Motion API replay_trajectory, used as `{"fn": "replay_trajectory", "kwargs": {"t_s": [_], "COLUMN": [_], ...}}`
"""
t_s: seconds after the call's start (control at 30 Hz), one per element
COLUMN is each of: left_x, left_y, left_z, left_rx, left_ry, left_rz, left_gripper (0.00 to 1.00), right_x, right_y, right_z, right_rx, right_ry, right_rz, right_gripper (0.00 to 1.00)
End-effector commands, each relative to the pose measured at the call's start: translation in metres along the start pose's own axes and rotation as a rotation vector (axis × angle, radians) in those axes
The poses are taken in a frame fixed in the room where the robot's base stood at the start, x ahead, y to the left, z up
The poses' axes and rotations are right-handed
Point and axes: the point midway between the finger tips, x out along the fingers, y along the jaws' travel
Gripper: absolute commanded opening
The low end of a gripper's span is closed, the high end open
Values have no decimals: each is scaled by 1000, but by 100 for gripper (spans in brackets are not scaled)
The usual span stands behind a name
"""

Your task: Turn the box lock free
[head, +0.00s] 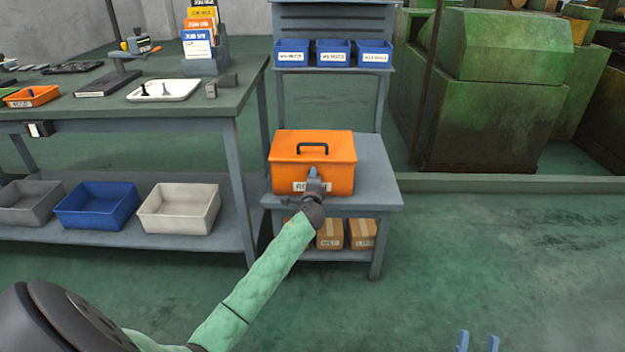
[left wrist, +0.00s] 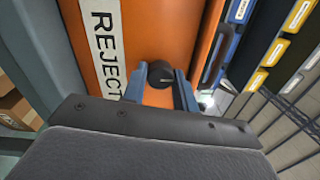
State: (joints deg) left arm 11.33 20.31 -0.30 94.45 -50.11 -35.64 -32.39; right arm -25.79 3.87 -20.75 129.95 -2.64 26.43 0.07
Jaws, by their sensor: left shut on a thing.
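The orange box (head: 290,152) stands on the small grey table in the head view, its lid down and a black handle on top. Its front fills much of the left wrist view (left wrist: 182,30), with a white REJECT label (left wrist: 107,45). The box lock (left wrist: 158,73) is a dark round knob on that front, beside the label. My left gripper (head: 313,174) is at the box front, its blue fingers (left wrist: 162,88) shut on the lock from both sides. It hides the lock in the head view. My right gripper (head: 478,342) shows only two blue fingertips, apart and empty, low over the floor.
The small table (head: 378,172) has free room right of the box. Blue bins (head: 333,53) sit on the shelf behind it, and cartons (head: 362,233) below. A long workbench (head: 150,112) stands to the left. Green machines (head: 480,100) stand back right. The floor at front right is clear.

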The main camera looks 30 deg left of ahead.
Motion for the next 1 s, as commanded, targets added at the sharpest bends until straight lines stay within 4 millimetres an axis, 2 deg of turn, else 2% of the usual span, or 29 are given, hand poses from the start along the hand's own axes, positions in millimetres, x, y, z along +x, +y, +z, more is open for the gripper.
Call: {"fn": "replay_trajectory", "kwargs": {"t_s": [0.13, 0.17, 0.27, 0.57, 0.73, 0.77, 0.87, 1.0], "left_x": [0, 0, 0, -1, -15, -19, -35, -55], "left_y": [1, 1, 1, 0, 1, 1, 1, 1], "left_z": [2, 2, 1, 0, 0, 0, 0, 1], "left_rx": [1, 1, 1, 1, 1, 1, 0, 0], "left_ry": [-3, -3, -2, -1, 0, 0, 0, 0], "left_rz": [1, 1, 1, 1, 2, 2, 3, 2], "left_gripper": [6, 33, 51, 51, 51, 51, 51, 51], "right_x": [0, 0, -1, -1, -1, -2, -14, -22], "right_y": [0, 0, 0, 0, 0, 1, 2, 2], "right_z": [0, 1, 1, 1, 6, 10, 36, 53], "right_rx": [0, 1, 1, 1, 3, 4, 6, 13], "right_ry": [-1, -2, -4, -4, -29, -43, -126, -192], "right_rz": [0, 0, 0, 0, 2, 3, 9, 13], "right_gripper": [36, 36, 36, 36, 36, 36, 36, 36]}}
